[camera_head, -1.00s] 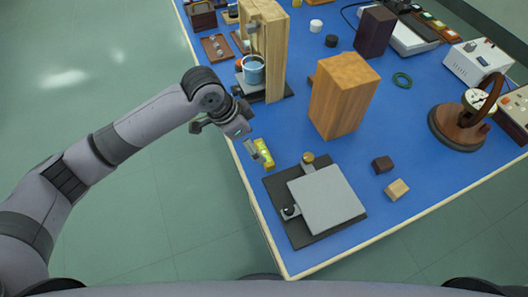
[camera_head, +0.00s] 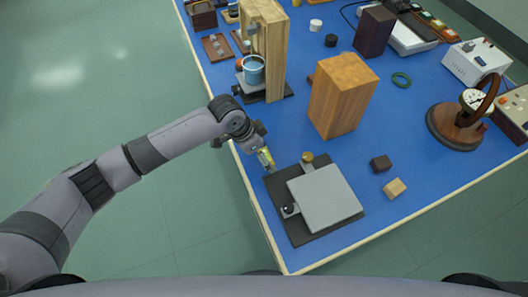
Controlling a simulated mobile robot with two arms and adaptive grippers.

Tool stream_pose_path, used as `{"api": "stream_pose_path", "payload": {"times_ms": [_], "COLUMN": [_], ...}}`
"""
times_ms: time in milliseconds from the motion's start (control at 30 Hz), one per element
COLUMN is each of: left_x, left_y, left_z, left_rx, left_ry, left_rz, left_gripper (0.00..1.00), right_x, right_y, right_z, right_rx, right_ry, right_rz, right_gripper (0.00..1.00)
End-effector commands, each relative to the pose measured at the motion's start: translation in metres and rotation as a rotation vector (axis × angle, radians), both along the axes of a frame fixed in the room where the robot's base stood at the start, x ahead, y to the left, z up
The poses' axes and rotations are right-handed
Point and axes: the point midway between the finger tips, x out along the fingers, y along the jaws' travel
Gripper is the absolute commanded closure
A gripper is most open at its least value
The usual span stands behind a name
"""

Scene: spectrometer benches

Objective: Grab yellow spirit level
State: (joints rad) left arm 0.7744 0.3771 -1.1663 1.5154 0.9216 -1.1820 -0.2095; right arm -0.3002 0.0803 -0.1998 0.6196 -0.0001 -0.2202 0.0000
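The yellow spirit level (camera_head: 266,157) is a small yellow block with a greenish vial on the blue table, just behind the back left corner of the black plate. My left gripper (camera_head: 264,160) reaches in from the left and is right at the level, its fingers down around or beside it. The gripper partly hides the level. I cannot tell whether the fingers touch it or have shut on it. My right gripper is not in view.
A grey platform (camera_head: 326,197) on a black base stands close in front. A tall wooden block (camera_head: 341,95) is behind it, with a dark small block (camera_head: 380,163) and a light one (camera_head: 395,188) to the right. A wooden stand with a blue cup (camera_head: 253,70) is further back.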

Motion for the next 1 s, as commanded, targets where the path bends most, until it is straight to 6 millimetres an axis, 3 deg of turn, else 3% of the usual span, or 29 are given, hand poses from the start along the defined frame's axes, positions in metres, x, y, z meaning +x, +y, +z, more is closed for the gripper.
{"api": "stream_pose_path", "payload": {"times_ms": [700,1000], "left_x": [0.0002,0.0003], "left_y": [0.0001,0.0000], "left_z": [0.0009,0.0036], "left_rx": [-0.001,-0.001], "left_ry": [0.000,0.000], "left_rz": [0.000,0.000], "left_gripper": [0.46,0.46], "right_x": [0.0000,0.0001], "right_y": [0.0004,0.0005], "right_z": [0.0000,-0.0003], "right_rx": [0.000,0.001], "right_ry": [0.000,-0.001], "right_rz": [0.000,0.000], "right_gripper": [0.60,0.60]}}
